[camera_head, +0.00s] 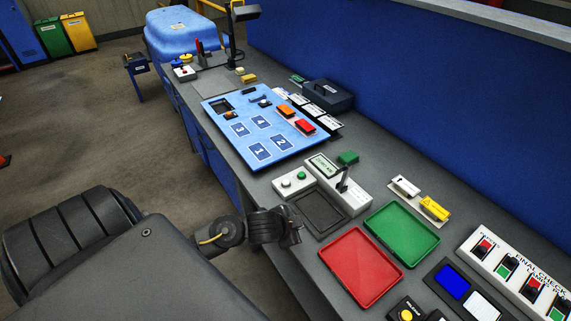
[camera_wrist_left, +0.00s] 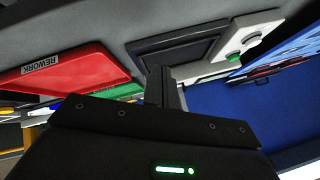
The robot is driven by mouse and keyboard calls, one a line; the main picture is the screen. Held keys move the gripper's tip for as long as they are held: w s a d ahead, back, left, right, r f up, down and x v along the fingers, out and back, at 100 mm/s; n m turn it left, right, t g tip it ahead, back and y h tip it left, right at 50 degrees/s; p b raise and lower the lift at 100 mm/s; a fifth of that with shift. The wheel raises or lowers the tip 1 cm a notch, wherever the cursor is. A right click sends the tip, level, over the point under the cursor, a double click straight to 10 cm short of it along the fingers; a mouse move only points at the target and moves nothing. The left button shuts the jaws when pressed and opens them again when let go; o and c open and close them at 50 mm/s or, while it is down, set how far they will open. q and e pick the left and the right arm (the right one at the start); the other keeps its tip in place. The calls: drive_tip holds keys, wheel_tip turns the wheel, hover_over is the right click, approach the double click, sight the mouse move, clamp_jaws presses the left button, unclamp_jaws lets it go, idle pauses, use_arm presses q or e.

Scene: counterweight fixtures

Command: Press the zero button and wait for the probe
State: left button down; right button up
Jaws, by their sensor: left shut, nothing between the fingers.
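A small white button box (camera_head: 294,183) stands on the bench, with a pale button (camera_head: 286,184) and a green button (camera_head: 301,175); I cannot read which is zero. It also shows at the upper right of the left wrist view (camera_wrist_left: 243,35). Behind it is a white gauge unit (camera_head: 349,190) with a lit display (camera_head: 323,165) and a dark upright probe (camera_head: 343,180). My left gripper (camera_head: 294,231) is shut and empty, in front of the dark square pad (camera_head: 318,214), apart from the buttons. Its closed fingers also show in the left wrist view (camera_wrist_left: 161,86). My right gripper is out of view.
A red tray (camera_head: 347,288) and a green tray (camera_head: 402,258) lie right of the pad. A blue numbered board (camera_head: 242,104) lies farther back. A green block (camera_head: 348,157) sits behind the gauge unit. A blue wall (camera_head: 400,105) bounds the bench.

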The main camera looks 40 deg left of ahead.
use_arm(q)
drive_tip(key=w+a+r+m, duration=0.3)
drive_tip(key=w+a, duration=0.5)
drive_tip(key=w, duration=0.2)
wheel_tip(320, 180, up, 5)
drive_tip(key=h, duration=0.1)
hover_over(283, 183)
drive_tip(key=shift+f, duration=0.1)
wheel_tip(283, 183, down, 7)
drive_tip(key=b, duration=0.7)
drive_tip(key=shift+f+b, duration=0.7)
drive_tip(key=shift+f, duration=0.2)
drive_tip(key=shift+f, duration=0.4)
